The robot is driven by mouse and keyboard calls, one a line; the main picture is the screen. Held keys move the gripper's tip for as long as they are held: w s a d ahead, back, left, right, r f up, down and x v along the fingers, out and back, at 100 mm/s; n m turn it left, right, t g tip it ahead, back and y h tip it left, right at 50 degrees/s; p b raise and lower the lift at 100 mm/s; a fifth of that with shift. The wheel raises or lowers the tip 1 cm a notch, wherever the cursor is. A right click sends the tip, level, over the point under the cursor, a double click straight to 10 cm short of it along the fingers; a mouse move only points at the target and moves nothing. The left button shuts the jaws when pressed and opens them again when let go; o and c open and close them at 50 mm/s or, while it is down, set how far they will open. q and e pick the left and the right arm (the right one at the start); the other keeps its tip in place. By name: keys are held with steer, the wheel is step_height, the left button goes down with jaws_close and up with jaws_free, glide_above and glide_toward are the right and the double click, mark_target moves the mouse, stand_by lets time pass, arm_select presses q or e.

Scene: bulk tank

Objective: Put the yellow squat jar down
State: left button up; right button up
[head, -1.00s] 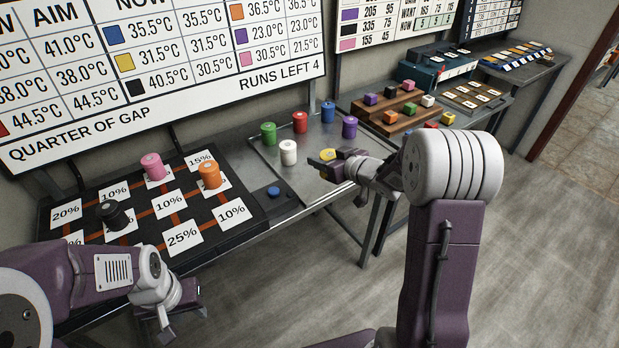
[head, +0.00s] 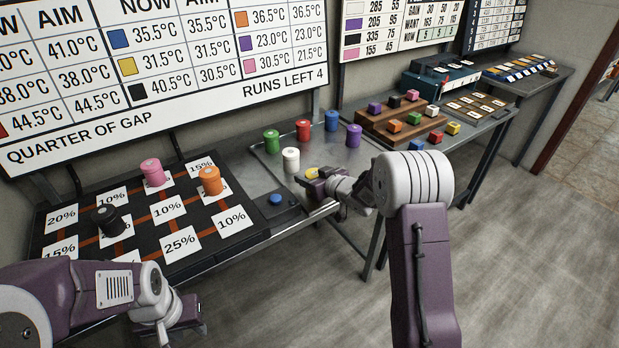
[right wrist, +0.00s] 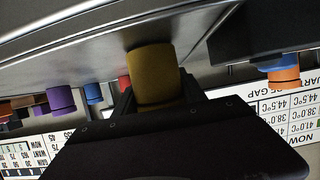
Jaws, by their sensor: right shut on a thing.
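My right gripper (head: 316,180) is shut on the yellow squat jar (head: 312,172), near the front edge of the grey metal tray (head: 268,168). In the right wrist view, the yellow jar (right wrist: 153,75) sits between the fingers, its end up against the tray in the picture. I cannot tell whether it touches the tray. The gripper hides much of the jar in the head view. My left gripper (head: 190,318) hangs low in front of the black board, away from the jars; its fingers are not clear.
White (head: 290,160), green (head: 271,141), red (head: 303,131), blue (head: 331,120) and purple (head: 353,136) jars stand on the tray. Pink (head: 152,172), orange (head: 209,181) and black (head: 108,220) jars stand on the percentage board (head: 225,241). A blue button (head: 275,199) sits between.

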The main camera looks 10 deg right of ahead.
steer(key=shift+f, duration=0.2)
steer(key=o, duration=1.5)
steer(key=shift+r, duration=0.2)
steer(key=shift+s+d+r, duration=0.1)
steer(key=shift+s+r, duration=0.1)
steer(key=shift+s, duration=0.05)
steer(key=p+v, duration=0.2)
steer(key=v, duration=0.8)
steer(key=s+d+f+m+g+h, duration=0.25)
steer(key=s+f+g+h, duration=0.3)
steer(key=s, duration=0.45)
steer(key=s+a+f+m+g, duration=0.1)
steer(key=s+a+f+g, duration=0.1)
steer(key=s, duration=0.5)
steer(key=s+a+f+g+y, duration=0.1)
steer(key=s+a+f+g, duration=0.1)
steer(key=s, duration=0.6)
steer(key=shift+a+m+g, duration=0.35)
steer(key=shift+a+g, duration=0.3)
steer(key=shift+g, duration=0.4)
